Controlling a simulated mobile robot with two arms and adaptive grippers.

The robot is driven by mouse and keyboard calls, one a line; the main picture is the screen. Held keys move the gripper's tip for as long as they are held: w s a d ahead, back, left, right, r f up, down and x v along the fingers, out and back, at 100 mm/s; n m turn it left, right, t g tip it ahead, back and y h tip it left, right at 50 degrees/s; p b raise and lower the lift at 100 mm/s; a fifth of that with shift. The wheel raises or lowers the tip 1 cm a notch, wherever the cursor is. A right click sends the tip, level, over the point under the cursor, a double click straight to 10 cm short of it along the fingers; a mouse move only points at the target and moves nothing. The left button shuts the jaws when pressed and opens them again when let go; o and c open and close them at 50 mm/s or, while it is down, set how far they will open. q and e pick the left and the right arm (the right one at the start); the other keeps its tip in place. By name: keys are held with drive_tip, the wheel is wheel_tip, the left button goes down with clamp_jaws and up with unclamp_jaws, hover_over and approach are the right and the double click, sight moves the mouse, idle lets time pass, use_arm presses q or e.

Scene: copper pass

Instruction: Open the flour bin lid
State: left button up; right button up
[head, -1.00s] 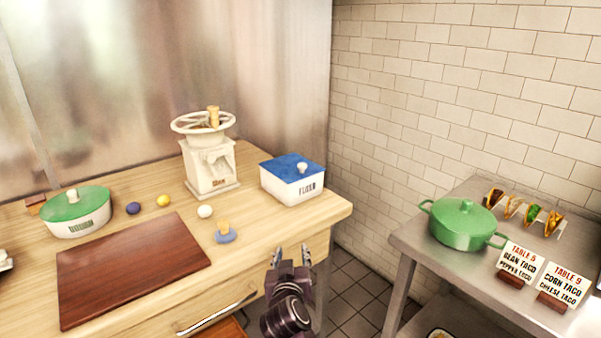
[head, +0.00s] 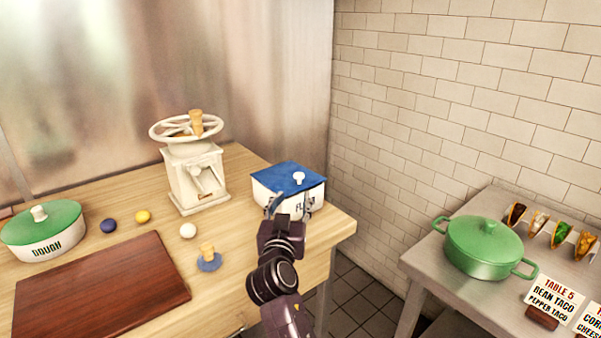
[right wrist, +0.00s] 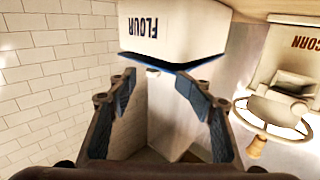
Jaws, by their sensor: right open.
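The flour bin is a white box (head: 264,199) with a flat blue lid (head: 284,177) and a white knob (head: 299,178) on top. It stands at the right end of the wooden table, with the lid on. My right gripper (head: 292,205) is open and empty, in front of the bin and covering part of its label. The right wrist view shows the bin upside down (right wrist: 165,28), just beyond the open fingers (right wrist: 153,92). The lid edge and part of the knob show between the fingers there. The left gripper is not in view.
A white mill (head: 197,172) with a hand wheel stands left of the bin. A dough pot (head: 45,245), several small balls, a stamp (head: 209,262) and a brown board (head: 105,290) are on the table. A steel table (head: 430,262) with a green pot (head: 480,262) is at right.

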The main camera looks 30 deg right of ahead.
sight(300, 180)
drive_tip(key=shift+h, duration=0.4)
drive_tip(key=x, duration=0.4)
drive_tip(key=r+x, duration=0.1)
drive_tip(key=x, duration=0.1)
drive_tip(key=shift+d+r, duration=0.1)
drive_tip(key=shift+d, duration=0.4)
drive_tip(key=shift+o, duration=1.2)
drive_tip(key=shift+x, duration=0.85)
drive_tip(key=shift+w+d, duration=0.2)
drive_tip(key=shift+d, duration=0.15)
drive_tip(key=shift+d+f, duration=0.25)
drive_tip(key=shift+d, duration=0.05)
drive_tip(key=shift+c, duration=1.2)
drive_tip(key=o, duration=0.5)
drive_tip(key=shift+c, duration=0.2)
drive_tip(key=c, duration=0.5)
drive_tip(key=shift+a+r, duration=0.1)
drive_tip(key=shift+a, duration=0.15)
drive_tip(key=c, duration=0.7)
drive_tip(key=shift+c, duration=0.2)
